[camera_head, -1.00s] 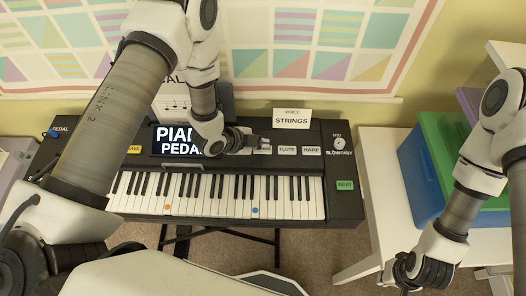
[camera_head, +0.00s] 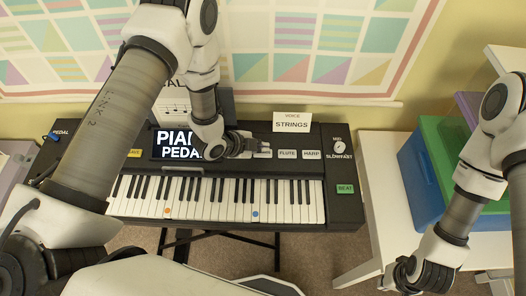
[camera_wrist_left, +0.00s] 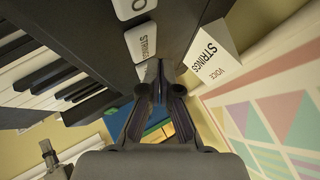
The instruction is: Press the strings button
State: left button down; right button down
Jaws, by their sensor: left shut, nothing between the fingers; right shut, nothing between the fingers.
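The strings button is white and lettered STRINGS; in the left wrist view it (camera_wrist_left: 141,41) lies just beside my left fingertips, partly covered by them. I cannot tell whether they touch. In the head view my left gripper (camera_head: 266,150) is shut and empty over the keyboard's (camera_head: 345,212) button row and mostly hides this button. Its fingers also show in the left wrist view (camera_wrist_left: 160,72). A card reading VOICE STRINGS (camera_head: 292,122) stands behind the row. My right gripper (camera_head: 386,284) is shut and empty, low at the right, away from the keyboard.
The flute button (camera_head: 287,154) and harp button (camera_head: 311,154) sit right of my left gripper. The keyboard's screen (camera_head: 172,144) reads PIA and PEDA, partly hidden by my arm. A green beat button (camera_head: 345,189) is at the right. Blue and green bins (camera_head: 424,190) stand on a white table.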

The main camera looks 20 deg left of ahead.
aim_at(261, 154)
dwell(0.3)
pick_arm(q)
jog(key=shift+f+b, duration=0.4)
jog(key=shift+f+b, duration=0.3)
jog(key=shift+f, duration=0.1)
dwell(0.4)
jog(key=shift+r, duration=0.15)
jog(key=shift+r+p, duration=0.55)
jog(key=shift+r, duration=0.15)
notch_tip(261, 154, up, 5)
jog(key=p, duration=0.3)
jog(key=shift+p, duration=0.35)
